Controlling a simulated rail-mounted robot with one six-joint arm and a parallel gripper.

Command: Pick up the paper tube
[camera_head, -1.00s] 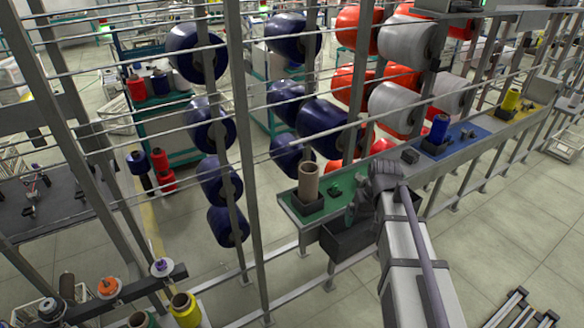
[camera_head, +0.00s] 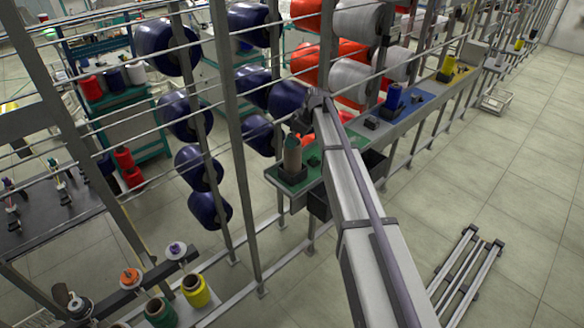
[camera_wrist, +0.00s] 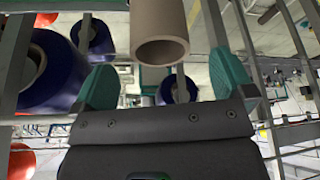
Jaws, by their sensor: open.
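My gripper (camera_wrist: 163,68) is open, with a gap visible on both sides of the tube. Whether the tube's end is between the fingertips or just beyond them is hard to tell.
Steel rods and posts (camera_head: 232,130) of the creel stand left of the shelf, with large navy spools (camera_head: 192,166) behind. A blue spool (camera_head: 394,97) and a yellow spool (camera_head: 447,66) stand farther along the shelf.

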